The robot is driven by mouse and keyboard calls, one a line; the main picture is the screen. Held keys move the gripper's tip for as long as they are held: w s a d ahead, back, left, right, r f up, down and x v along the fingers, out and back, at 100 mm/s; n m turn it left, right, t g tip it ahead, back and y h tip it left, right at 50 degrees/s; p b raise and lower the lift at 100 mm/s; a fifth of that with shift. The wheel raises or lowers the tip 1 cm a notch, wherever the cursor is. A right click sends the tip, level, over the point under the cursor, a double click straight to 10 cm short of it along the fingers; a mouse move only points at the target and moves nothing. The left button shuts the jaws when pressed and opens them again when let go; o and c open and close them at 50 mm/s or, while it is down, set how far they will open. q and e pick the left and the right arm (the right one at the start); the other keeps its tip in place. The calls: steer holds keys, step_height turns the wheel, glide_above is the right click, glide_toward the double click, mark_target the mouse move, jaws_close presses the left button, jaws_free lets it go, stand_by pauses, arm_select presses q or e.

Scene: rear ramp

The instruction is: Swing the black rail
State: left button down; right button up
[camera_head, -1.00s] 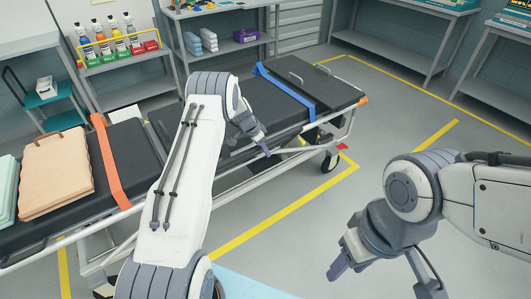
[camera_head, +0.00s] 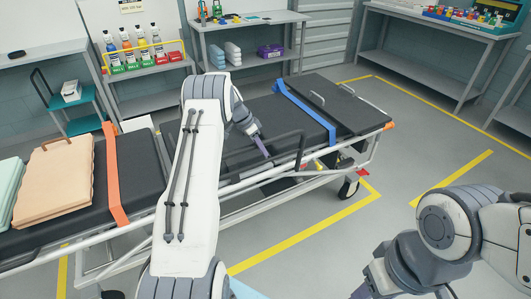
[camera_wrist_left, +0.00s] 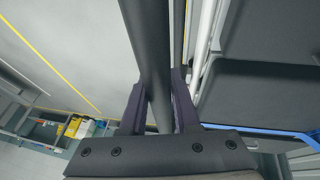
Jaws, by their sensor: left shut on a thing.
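The black rail (camera_head: 288,139) is a dark bar at the near long side of the stretcher (camera_head: 190,187), right of my left arm. It shows above the white side frame there. My left gripper (camera_head: 262,147) is shut on it. In the left wrist view the rail (camera_wrist_left: 150,50) runs between the two dark fingers of my left gripper (camera_wrist_left: 160,112). Part of the rail is hidden behind my left arm in the head view. My right gripper (camera_head: 366,290) is low at the bottom edge, away from the stretcher, partly cut off, and its jaws cannot be made out.
An orange strap (camera_head: 113,175) and a blue strap (camera_head: 308,112) cross the stretcher. A folded peach blanket (camera_head: 55,180) lies at its left. Shelves with bottles (camera_head: 127,42) and a workbench (camera_head: 430,48) stand behind. Yellow-lined floor (camera_head: 390,170) is free at the right.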

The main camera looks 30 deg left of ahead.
arm_select(q)
steer(key=shift+w+a+r, duration=0.25)
steer(key=shift+w+r, duration=0.15)
steer(key=shift+w, duration=0.1)
steer(key=shift+a, duration=0.25)
steer(key=c, duration=0.7)
jaws_free()
steer(key=shift+o, duration=0.2)
steer(key=shift+s+f, duration=0.15)
steer(key=b+v, duration=0.1)
steer(key=v, duration=0.9)
steer(key=shift+r, duration=0.2)
